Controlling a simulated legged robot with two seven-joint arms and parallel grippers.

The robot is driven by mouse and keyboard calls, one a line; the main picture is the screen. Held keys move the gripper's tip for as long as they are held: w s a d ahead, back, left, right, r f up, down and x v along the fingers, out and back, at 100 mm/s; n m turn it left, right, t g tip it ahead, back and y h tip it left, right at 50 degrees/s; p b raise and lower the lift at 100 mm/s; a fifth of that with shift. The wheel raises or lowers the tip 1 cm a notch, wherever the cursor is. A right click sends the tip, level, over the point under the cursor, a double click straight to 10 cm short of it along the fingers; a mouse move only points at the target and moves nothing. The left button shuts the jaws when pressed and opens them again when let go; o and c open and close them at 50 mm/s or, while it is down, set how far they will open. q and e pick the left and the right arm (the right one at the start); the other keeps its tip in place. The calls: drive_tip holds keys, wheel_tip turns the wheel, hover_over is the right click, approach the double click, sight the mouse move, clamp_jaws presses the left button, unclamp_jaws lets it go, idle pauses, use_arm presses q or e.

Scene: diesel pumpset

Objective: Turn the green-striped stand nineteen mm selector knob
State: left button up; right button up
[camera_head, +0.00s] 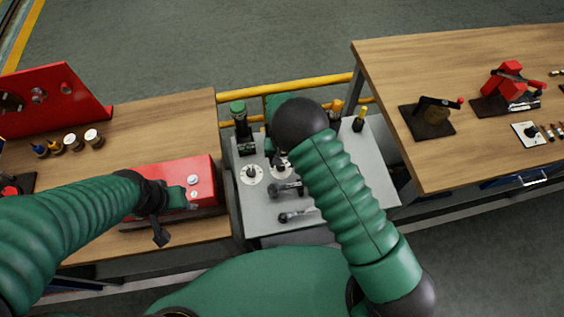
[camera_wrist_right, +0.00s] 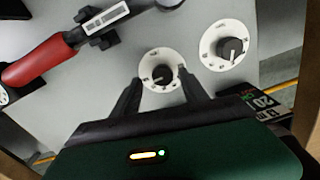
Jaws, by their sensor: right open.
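Two dark selector knobs on round white dials sit on the grey panel (camera_head: 262,212). In the head view the left knob (camera_head: 251,172) is clear, and the right dial (camera_head: 280,173) is partly covered by my right gripper and arm. In the wrist view one knob (camera_wrist_right: 162,74) lies between the open fingertips of my right gripper (camera_wrist_right: 160,84), with no clear contact. The other knob (camera_wrist_right: 232,47) is up and to the right, outside the fingers. I cannot read which is nineteen mm. My left gripper (camera_head: 160,210) is over the red box; its jaws are unclear.
Levers (camera_head: 286,189) stand on the panel below the dials. A green-topped post (camera_head: 238,112) stands at its back left. A red handle (camera_wrist_right: 38,65) and a black label plate (camera_wrist_right: 265,102) flank the wrist view. A red box (camera_head: 190,180) sits on the left table.

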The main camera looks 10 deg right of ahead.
drive_tip(key=shift+s+a+f, duration=0.1)
drive_tip(key=shift+a+f, duration=0.05)
drive_tip(key=shift+f, duration=0.55)
drive_tip(key=shift+a, duration=0.3)
drive_tip(key=shift+c, duration=0.2)
drive_tip(key=shift+d, duration=0.25)
clamp_jaws()
use_arm(q)
drive_tip(key=shift+s+a+r, duration=0.1)
drive_tip(key=shift+a, duration=0.2)
use_arm(e)
drive_tip(key=shift+a, duration=0.1)
